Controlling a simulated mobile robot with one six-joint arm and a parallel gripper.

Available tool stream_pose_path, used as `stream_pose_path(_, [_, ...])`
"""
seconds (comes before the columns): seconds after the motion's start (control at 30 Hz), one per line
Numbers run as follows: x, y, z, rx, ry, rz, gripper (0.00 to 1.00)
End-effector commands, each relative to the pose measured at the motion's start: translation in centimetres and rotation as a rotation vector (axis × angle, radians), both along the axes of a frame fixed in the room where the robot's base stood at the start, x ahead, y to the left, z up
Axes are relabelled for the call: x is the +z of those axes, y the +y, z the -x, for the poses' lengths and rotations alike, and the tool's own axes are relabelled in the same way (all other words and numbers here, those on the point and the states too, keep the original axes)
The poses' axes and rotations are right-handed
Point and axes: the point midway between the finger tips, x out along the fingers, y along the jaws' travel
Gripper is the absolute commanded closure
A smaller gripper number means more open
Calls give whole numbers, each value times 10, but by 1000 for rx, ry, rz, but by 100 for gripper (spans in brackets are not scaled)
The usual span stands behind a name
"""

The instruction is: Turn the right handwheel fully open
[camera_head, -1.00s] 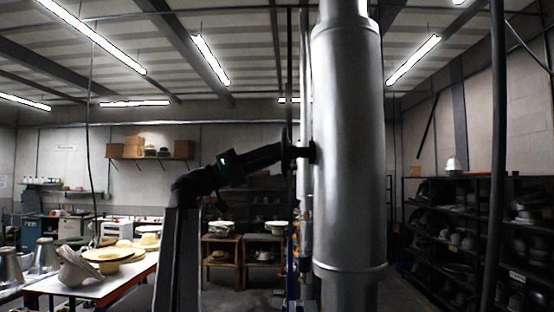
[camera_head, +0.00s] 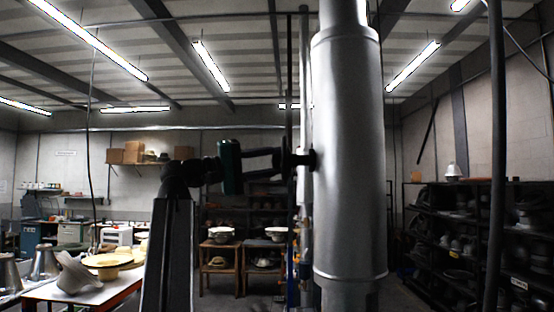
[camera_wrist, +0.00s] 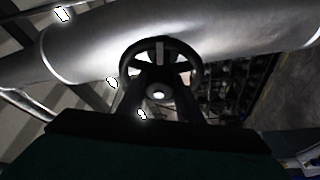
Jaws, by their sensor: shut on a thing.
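The handwheel is a dark round wheel with spokes, on a stem at the side of a large grey metal cylinder (camera_head: 348,150). In the wrist view the handwheel (camera_wrist: 198,70) faces me, with a bright spot near its hub. In the head view the handwheel (camera_head: 288,162) shows nearly edge-on, left of the cylinder. My gripper (camera_head: 280,162) reaches it from the left. In the wrist view the two dark fingers of my gripper (camera_wrist: 160,88) lie on either side of the hub and are shut on the wheel. The exact contact points are too dark to make out.
Thin vertical pipes (camera_head: 304,230) run close beside the cylinder. A work table (camera_head: 75,291) with hats stands at the lower left. Dark shelves (camera_head: 455,235) fill the right side, and a dark vertical pole (camera_head: 497,150) stands in front of them.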

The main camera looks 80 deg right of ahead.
Motion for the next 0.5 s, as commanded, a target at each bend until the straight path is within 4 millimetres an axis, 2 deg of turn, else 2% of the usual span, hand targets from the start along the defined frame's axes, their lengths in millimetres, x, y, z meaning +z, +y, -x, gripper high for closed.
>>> stream_pose_path(0.2, [1, 0, 0, -1, 15, -113, 90])
stream_pose_path(0.5, [0, 0, 0, -2, 22, -171, 90])
